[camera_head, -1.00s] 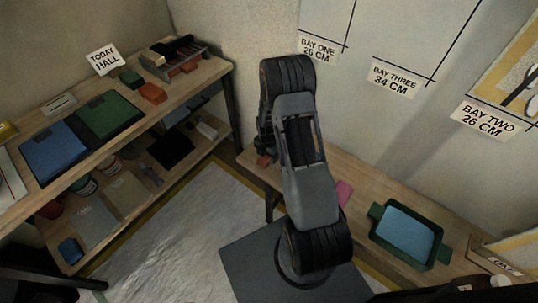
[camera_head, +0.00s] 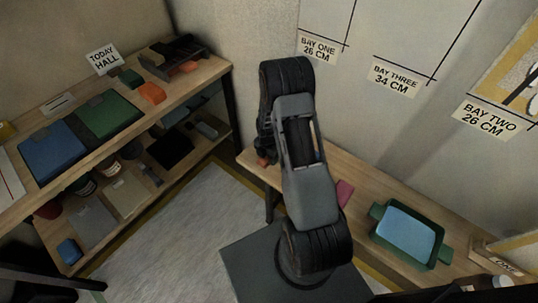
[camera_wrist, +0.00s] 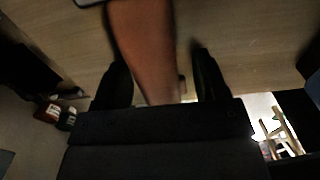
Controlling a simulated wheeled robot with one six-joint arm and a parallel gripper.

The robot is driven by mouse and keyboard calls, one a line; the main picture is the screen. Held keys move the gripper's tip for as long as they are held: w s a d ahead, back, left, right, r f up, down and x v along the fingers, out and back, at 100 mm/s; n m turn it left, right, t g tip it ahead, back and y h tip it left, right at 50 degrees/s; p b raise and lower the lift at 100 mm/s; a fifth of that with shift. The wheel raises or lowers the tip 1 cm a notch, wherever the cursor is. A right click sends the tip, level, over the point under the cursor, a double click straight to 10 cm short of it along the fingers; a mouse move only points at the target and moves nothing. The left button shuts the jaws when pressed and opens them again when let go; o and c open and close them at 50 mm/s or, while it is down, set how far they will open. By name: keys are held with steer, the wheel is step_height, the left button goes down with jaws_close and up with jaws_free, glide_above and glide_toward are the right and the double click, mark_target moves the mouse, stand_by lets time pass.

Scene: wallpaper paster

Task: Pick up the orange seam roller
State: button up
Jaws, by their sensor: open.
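A long orange-brown piece, likely the orange seam roller (camera_wrist: 146,45), shows in the wrist view between the two dark fingers of my gripper (camera_wrist: 162,75). The fingers stand apart on either side of it, and I cannot tell whether either touches it. A wooden surface lies behind it. In the head view a small orange bit (camera_head: 263,160) shows at the left end of the low bench, just below the dark end of my arm. My arm hides most of my gripper there.
The low bench (camera_head: 355,182) also holds a pink block (camera_head: 344,192) and a green tray (camera_head: 440,257) with a blue inside. At left, a wooden shelf (camera_head: 190,86) carries a blue mat, a green mat and an orange block (camera_head: 151,93). Open floor (camera_head: 190,220) lies between.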

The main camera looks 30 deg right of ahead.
steer(key=shift+c, duration=0.4)
steer(key=c, duration=0.9)
steer(key=shift+r, duration=0.1)
steer(key=shift+c, duration=0.2)
steer(key=shift+w+r+p, duration=0.1)
steer(key=shift+r+p, duration=0.3)
steer(key=shift+r, duration=0.2)
steer(key=s+a+r+p, duration=0.1)
steer(key=s+a+r, duration=0.2)
steer(key=s+r, duration=0.9)
steer(key=shift+s+a, duration=0.4)
steer(key=shift+s, duration=0.45)
